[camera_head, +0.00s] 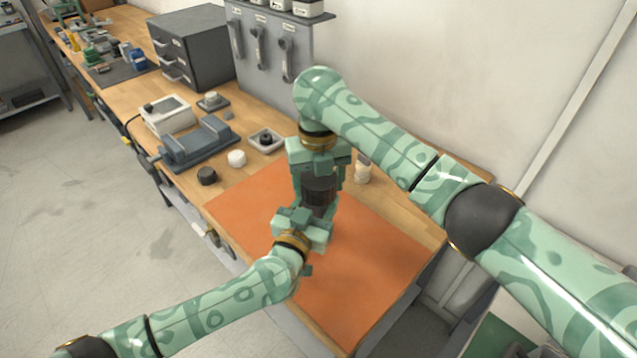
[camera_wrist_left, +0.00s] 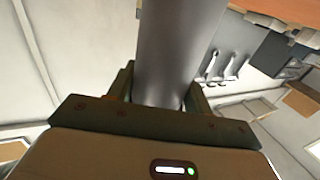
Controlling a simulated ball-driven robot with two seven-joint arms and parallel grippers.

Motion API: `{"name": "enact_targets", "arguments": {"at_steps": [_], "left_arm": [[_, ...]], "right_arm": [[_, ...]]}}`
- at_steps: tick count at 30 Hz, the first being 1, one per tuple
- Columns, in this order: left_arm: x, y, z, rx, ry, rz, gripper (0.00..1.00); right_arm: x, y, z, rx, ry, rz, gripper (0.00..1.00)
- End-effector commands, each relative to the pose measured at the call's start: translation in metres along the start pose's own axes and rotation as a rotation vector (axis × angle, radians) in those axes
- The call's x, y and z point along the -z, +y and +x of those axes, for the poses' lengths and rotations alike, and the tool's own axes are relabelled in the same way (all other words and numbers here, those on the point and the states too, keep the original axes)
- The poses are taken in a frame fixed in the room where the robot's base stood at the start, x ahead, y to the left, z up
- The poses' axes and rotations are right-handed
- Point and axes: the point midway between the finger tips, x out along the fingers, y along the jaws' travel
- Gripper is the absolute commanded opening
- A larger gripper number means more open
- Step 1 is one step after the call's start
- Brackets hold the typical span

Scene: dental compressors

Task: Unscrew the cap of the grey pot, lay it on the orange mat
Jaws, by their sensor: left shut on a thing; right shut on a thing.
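The grey pot (camera_head: 319,192) is a dark cylinder held above the orange mat (camera_head: 370,280), between my two grippers. My left gripper (camera_head: 308,222) is shut on its lower part. In the left wrist view the smooth grey pot (camera_wrist_left: 175,50) stands between the fingers of my left gripper (camera_wrist_left: 160,92). My right gripper (camera_head: 320,168) comes from above and is shut at the pot's upper end. The cap is hidden by the right fingers, so I cannot tell how it sits on the pot.
A small pale jar (camera_head: 362,171) stands near the wall, right of my right gripper. A black round piece (camera_head: 207,176), a white one (camera_head: 237,158) and a blue-grey fixture (camera_head: 198,146) stand left of the mat. The mat's front and right parts are clear.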

Motion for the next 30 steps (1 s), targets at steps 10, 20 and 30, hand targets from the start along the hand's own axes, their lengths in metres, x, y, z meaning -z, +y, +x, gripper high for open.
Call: {"name": "enact_targets", "arguments": {"at_steps": [10, 20, 30], "left_arm": [[-0.001, 0.000, 0.000, 0.000, -0.001, 0.000, 0.00], [-0.001, 0.000, 0.000, -0.001, -0.001, 0.000, 0.00], [-0.001, 0.000, 0.000, -0.001, -0.001, 0.000, 0.00]], "right_arm": [[0.000, 0.000, -0.012, 0.001, -0.001, 0.000, 0.38], [0.000, 0.000, -0.015, 0.000, -0.001, 0.000, 0.38], [-0.001, 0.000, -0.049, 0.001, -0.003, 0.000, 0.38]]}}
